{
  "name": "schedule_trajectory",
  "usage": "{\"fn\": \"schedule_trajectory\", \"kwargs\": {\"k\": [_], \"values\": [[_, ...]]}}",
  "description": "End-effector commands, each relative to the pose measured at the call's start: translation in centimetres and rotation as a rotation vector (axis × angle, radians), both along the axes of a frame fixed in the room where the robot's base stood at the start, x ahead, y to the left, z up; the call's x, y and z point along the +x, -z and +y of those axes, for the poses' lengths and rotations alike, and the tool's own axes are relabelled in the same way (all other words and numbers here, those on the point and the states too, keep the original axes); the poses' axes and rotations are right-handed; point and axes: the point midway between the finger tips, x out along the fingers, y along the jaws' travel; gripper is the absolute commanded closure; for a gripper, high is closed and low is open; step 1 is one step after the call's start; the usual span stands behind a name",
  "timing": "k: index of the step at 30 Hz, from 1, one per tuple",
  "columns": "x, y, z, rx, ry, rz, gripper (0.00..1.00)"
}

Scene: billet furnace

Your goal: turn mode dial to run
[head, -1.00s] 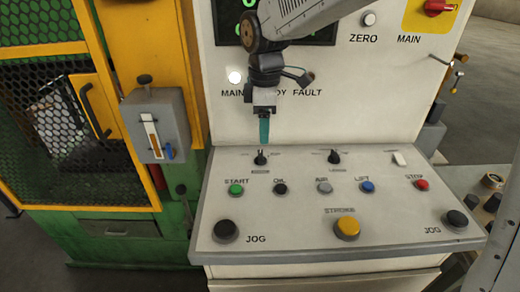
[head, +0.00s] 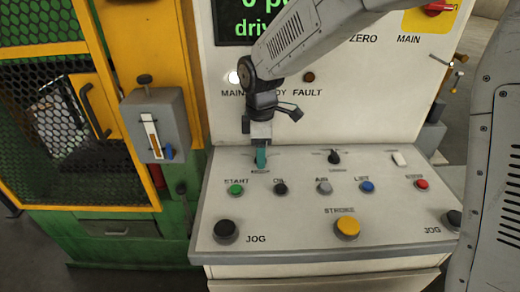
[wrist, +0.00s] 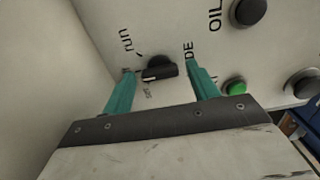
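The mode dial (wrist: 160,68) is a black knob with a raised bar on the sloped panel. In the wrist view it sits between the two teal fingers of my gripper (wrist: 160,74), with visible gaps on both sides. The word "run" (wrist: 127,41) is printed beside it, and a smaller label by the left finger is too blurred to read. The bar's pointing direction is hard to tell. In the head view my gripper (head: 261,160) is down at the panel's upper left and hides the dial. The gripper is open around the dial.
The sloped control panel (head: 300,215) carries a green START button (head: 236,189), a black OIL button (head: 280,188), a second black dial (head: 334,157) and a yellow STROKE button (head: 347,228). The upright back panel (head: 370,95) rises close behind. A grey lever box (head: 156,125) stands at left.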

Motion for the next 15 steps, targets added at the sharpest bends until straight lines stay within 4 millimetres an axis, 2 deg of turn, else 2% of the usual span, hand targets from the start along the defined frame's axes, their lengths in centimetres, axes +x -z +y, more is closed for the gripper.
{"fn": "schedule_trajectory", "kwargs": {"k": [1, 3, 4, 15], "values": [[0.0, -0.02, 0.0, 0.0, 0.0, 0.0, 0.56], [0.0, -0.02, 0.0, 0.0, 0.0, 0.0, 0.75], [0.01, -0.03, 0.0, 0.0, 0.0, 0.0, 0.81], [0.02, -0.06, 0.0, 0.0, 0.046, 0.0, 0.81]]}}
